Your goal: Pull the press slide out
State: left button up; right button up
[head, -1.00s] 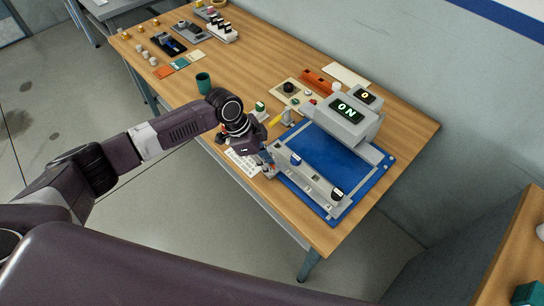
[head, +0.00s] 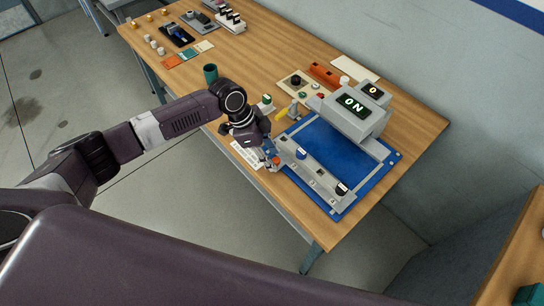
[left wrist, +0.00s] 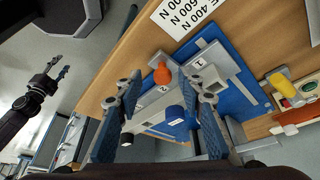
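The grey press slide (head: 318,176) is a long bar across the front of the blue press base (head: 335,148), with dark blue and black knobs on top. An orange knob (left wrist: 162,72) shows near its left end in the left wrist view. My left gripper (head: 270,155) is at that left end, pointing down. In the left wrist view its two fingers (left wrist: 163,100) are spread apart, with the orange knob and part of the slide seen between them. Contact cannot be told. My right gripper (left wrist: 61,70) shows at the left wrist view's left side, fingers apart and empty, away from the bench.
The grey press head (head: 348,118) with an ON display stands behind the base. A yellow handle (left wrist: 280,81) and a control panel are beside it. A label sheet (head: 246,152) lies at the front edge. A green cup (head: 210,73) stands farther left.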

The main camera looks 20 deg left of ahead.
pick_arm(q)
jog(key=v, duration=1.1)
jog(key=shift+s+a, duration=0.1)
jog(key=s+d+f+n+t, duration=0.2)
jog(key=s+d+f+n, duration=0.2)
jog(key=s+d+f, duration=0.5)
jog(key=s+a+n+y, duration=0.4)
jog(key=s+a+n, duration=0.65)
jog(key=s, duration=0.45)
notch_tip(320, 180, down, 29)
jog(key=s+a+b, duration=0.1)
jog(key=s+b, duration=0.1)
jog(key=s+a+f+m+g+b, duration=0.1)
jog(key=s+a+f+b, duration=0.1)
jog(key=s+f, duration=1.5)
jog(key=shift+a+f+g, duration=0.35)
jog(key=shift+a+g, duration=0.05)
jog(key=shift+a, duration=0.35)
